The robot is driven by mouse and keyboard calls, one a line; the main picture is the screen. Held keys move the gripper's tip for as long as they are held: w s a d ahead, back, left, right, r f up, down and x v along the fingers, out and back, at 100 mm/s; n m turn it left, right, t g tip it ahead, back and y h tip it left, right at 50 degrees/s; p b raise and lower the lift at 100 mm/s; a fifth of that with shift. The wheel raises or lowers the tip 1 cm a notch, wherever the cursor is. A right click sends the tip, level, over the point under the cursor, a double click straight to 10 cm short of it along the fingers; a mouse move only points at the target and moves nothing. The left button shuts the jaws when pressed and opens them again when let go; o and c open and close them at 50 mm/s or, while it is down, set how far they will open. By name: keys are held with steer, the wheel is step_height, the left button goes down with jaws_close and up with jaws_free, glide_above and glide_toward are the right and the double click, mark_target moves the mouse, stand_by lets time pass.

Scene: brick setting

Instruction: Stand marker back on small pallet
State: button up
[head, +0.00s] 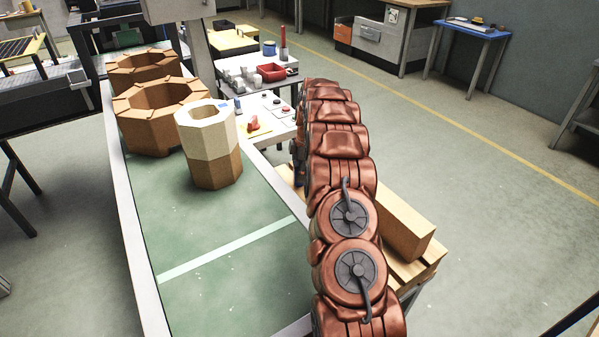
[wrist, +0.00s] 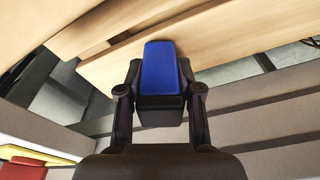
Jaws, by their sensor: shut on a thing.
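The marker (wrist: 160,65) is a blue block with a dark lower part, seen in the wrist view. My gripper (wrist: 160,88) is shut on it, one finger on each side. The small pallet (wrist: 235,48) of pale wooden boards fills the top of the wrist view, just beyond the marker; I cannot tell whether they touch. In the head view the pallet (head: 428,266) shows at the right of the green table, partly hidden behind my copper-coloured arm. My arm also hides most of my gripper and the marker there.
A long brown block (head: 405,228) lies on the pallet. The green table (head: 225,285) carries a cream-and-brown octagonal stack (head: 212,172) and brown octagonal rings (head: 160,142) at its far end. A white table (head: 262,108) with small items stands behind. The floor at right is clear.

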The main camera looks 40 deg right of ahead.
steer(key=o, duration=0.9)
steer(key=r, duration=0.4)
steer(key=d+r+b, duration=0.1)
steer(key=r, duration=0.7)
steer(key=shift+s+d+b, duration=0.3)
steer(key=shift+s+d, duration=0.05)
steer(key=shift+s, duration=0.05)
